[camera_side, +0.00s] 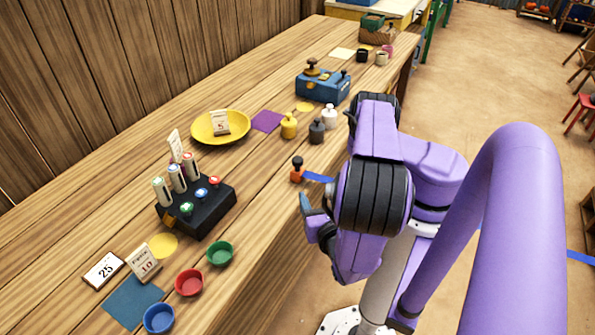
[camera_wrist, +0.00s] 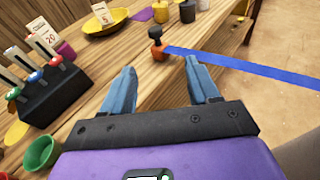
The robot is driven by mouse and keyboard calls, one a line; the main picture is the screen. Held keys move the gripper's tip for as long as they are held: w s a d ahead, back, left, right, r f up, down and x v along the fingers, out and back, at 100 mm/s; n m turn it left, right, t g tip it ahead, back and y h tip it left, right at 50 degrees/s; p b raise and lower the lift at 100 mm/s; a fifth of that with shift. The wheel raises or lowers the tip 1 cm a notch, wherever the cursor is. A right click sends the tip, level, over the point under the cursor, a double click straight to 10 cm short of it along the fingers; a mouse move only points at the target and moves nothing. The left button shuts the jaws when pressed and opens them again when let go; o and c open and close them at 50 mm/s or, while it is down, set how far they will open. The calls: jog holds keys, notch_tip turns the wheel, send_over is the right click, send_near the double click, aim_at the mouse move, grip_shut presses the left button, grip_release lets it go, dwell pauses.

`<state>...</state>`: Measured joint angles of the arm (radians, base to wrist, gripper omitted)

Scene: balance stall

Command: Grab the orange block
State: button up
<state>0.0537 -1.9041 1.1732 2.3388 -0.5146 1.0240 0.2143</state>
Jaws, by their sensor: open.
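The orange block (camera_side: 296,175) stands on the wooden bench near its front edge, with a dark knob on top. In the wrist view the orange block (camera_wrist: 158,50) is ahead of my fingertips, between them in the picture. My gripper (camera_wrist: 160,72) has its two blue fingers apart, with nothing between them. In the side view my gripper (camera_side: 306,205) is at the bench edge, nearer the camera than the block and apart from it. One finger is mostly hidden there by my wrist.
A blue strip (camera_wrist: 240,68) runs from beside the block past the bench edge. A black stand (camera_side: 200,210) with several tubes and buttons is to the left. Green (camera_side: 220,252), red (camera_side: 189,282) and blue (camera_side: 159,318) cups stand nearer. Yellow (camera_side: 288,126), grey (camera_side: 317,131) and white weights (camera_side: 329,117) stand behind.

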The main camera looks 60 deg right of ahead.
jog(key=n+t, duration=0.1)
send_near(300, 162)
jog(key=x, duration=0.6)
jog(key=shift+w, duration=0.25)
jog(key=shift+x, duration=1.85)
jog(key=shift+w+d+f, duration=0.15)
jog(key=shift+w+d, duration=0.3)
jog(key=shift+d, duration=0.05)
jog(key=c, duration=1)
